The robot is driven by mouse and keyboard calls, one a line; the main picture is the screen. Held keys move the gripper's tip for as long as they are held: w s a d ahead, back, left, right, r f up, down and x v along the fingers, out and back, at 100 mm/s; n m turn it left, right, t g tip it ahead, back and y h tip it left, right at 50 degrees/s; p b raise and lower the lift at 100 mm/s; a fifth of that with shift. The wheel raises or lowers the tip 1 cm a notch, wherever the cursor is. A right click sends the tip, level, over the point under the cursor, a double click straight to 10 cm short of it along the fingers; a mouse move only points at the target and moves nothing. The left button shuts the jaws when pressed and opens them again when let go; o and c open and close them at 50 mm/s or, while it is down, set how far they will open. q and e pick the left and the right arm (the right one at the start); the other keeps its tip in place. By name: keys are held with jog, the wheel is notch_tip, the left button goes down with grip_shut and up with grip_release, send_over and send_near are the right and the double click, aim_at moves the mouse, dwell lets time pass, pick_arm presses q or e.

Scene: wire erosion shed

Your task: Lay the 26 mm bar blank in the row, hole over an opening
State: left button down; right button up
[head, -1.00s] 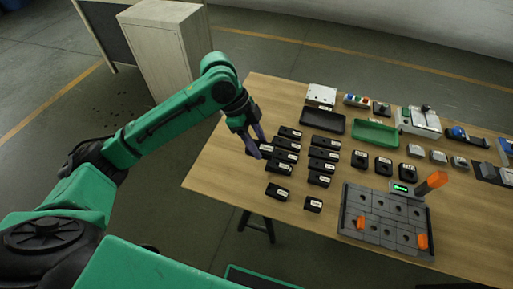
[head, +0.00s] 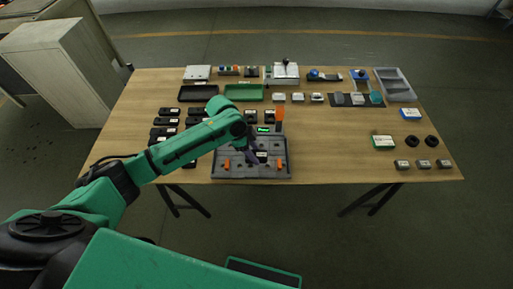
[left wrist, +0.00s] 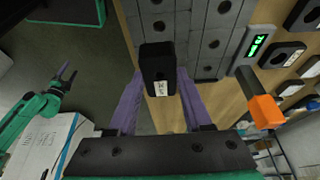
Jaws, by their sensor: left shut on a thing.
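My left gripper (head: 257,153) is shut on a black bar blank (head: 262,157). In the left wrist view the blank (left wrist: 157,62) sits between the purple fingers, its white label too small to read. The gripper is over the grey fixture (head: 222,172), which has blocks with round holes; the left wrist view shows these blocks (left wrist: 182,22) beyond the blank. I cannot tell whether the blank touches the fixture. My right gripper (left wrist: 64,73) appears at the left of the left wrist view, fingers apart and empty, away from the table.
Orange clamps (head: 227,164) stand on the fixture. An orange lever (head: 280,115) and a green display (head: 263,129) are at its back. Several labelled black blanks (head: 165,121) lie to the left. A black tray (head: 198,93) and green tray (head: 245,92) lie behind.

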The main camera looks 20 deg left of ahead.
pick_arm(q)
jog(key=shift+a+f+b, duration=0.45)
jog(key=shift+f+b, duration=0.15)
jog(key=shift+f, duration=0.05)
jog(key=shift+a+f+b, duration=0.45)
jog(key=shift+f+b, duration=0.1)
jog(key=shift+f, duration=0.05)
jog(key=b+x, duration=0.2)
jog(key=shift+f+b, duration=0.3)
jog(key=shift+b, duration=0.1)
jog(key=shift+f, duration=0.25)
jog(key=shift+a, duration=0.1)
pick_arm(e)
jog(key=f, duration=0.1)
jog(key=a+f, duration=0.1)
jog(key=f, duration=0.3)
jog(key=shift+w+a+f, duration=0.2)
jog(key=shift+w, duration=0.05)
pick_arm(q)
jog(key=shift+r, duration=0.1)
jog(key=shift+f, duration=0.25)
pick_arm(e)
jog(key=shift+a+f, duration=0.1)
jog(key=shift+a, duration=0.05)
pick_arm(q)
grip_release()
jog(key=shift+s+f, duration=0.1)
jog(key=shift+s, duration=0.05)
